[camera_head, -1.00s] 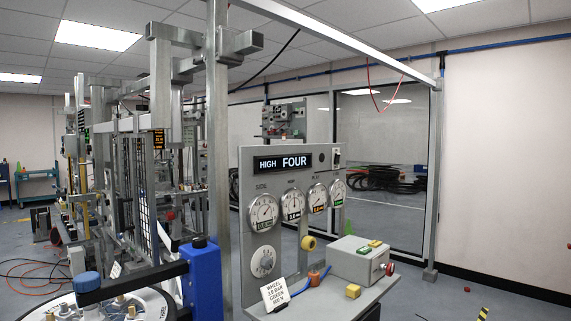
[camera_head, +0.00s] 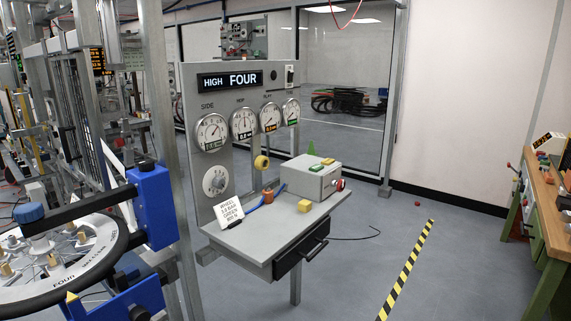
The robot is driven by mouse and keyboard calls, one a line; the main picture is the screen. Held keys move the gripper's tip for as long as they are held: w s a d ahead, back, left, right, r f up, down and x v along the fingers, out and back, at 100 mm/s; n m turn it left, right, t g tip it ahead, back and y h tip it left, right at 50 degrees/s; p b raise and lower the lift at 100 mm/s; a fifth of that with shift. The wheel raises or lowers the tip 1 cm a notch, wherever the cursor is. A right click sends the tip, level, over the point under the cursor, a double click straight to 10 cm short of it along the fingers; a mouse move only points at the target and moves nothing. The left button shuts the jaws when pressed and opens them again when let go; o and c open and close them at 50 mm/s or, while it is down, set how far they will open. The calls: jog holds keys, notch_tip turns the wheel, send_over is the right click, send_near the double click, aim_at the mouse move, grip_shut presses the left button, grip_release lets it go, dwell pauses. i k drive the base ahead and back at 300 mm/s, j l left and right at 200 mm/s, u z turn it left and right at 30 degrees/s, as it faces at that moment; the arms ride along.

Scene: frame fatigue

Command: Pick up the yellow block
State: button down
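A small yellow block (camera_head: 304,205) sits on the grey shelf (camera_head: 262,242) of the gauge panel, in front of the grey box and to the right of an orange-brown piece (camera_head: 268,197). My gripper is not in view.
The grey box (camera_head: 312,178) has green and yellow pieces on top and a red knob. A white sign card (camera_head: 229,212) stands at the shelf's left. A wheel rig (camera_head: 60,262) with a blue clamp is at left. A wooden bench (camera_head: 552,215) is at right. Floor is open between.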

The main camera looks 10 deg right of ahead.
aim_at(305, 206)
jog(key=i+z, duration=0.4)
jog(key=i, duration=0.4)
jog(key=i+j+z, duration=0.15)
jog(key=i+z, duration=0.3)
jog(key=i, duration=0.35)
